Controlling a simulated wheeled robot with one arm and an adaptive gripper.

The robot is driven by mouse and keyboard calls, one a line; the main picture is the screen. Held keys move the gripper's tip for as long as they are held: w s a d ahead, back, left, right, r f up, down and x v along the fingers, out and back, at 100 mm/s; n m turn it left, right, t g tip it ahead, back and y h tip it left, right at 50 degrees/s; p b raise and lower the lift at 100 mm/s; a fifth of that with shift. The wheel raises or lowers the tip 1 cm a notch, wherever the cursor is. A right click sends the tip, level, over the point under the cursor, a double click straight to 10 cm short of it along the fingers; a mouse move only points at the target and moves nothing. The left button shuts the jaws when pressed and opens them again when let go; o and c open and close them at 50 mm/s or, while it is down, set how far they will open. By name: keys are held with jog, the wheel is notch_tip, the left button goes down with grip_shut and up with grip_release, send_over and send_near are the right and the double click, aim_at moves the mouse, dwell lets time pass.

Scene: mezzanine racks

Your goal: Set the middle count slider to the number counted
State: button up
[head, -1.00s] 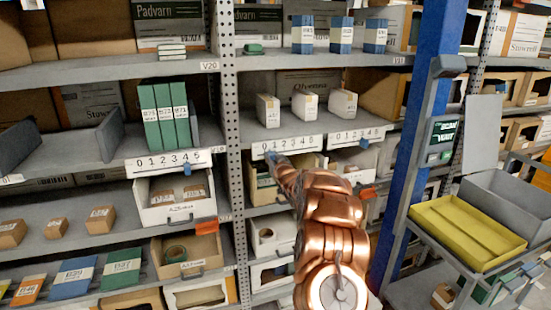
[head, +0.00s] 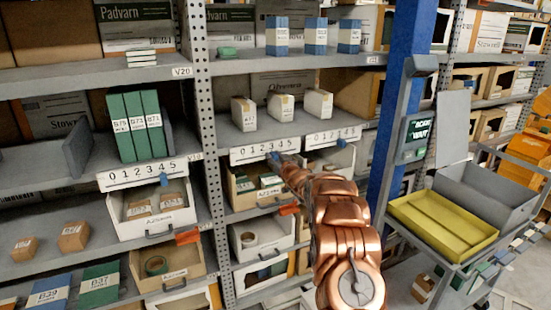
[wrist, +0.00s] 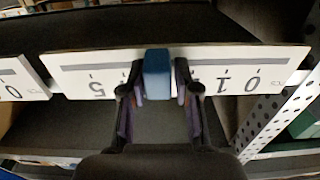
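The middle count scale (head: 250,155) is a white strip with numbers on a shelf edge; it shows upside down in the wrist view (wrist: 110,65). Its blue slider (wrist: 157,75) is between the two fingers of my gripper (wrist: 160,88), which look closed on its sides. The slider covers the scale around 3, by the spacing of the visible 0, 1 and 5. My fingers hide the numbers beside it. In the head view my gripper (head: 276,160) reaches the scale's right half and hides the slider. Three white boxes (head: 281,109) stand on the shelf above.
A left scale (head: 140,175) has a blue slider (head: 164,180) near its high end. A right scale (head: 333,137) has one too (head: 341,143). Open bins (head: 255,190) sit below. A blue post (head: 405,110) and a cart with a yellow tray (head: 440,222) stand right.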

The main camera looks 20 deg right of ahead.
jog(key=shift+o, duration=1.3)
jog(key=shift+d, duration=0.1)
jog(key=shift+s, duration=0.15)
jog(key=shift+s+d+f, duration=0.1)
jog(key=shift+s+f, duration=0.05)
jog(key=shift+s, duration=0.65)
jog(key=s, duration=1)
jog(key=shift+s, duration=0.1)
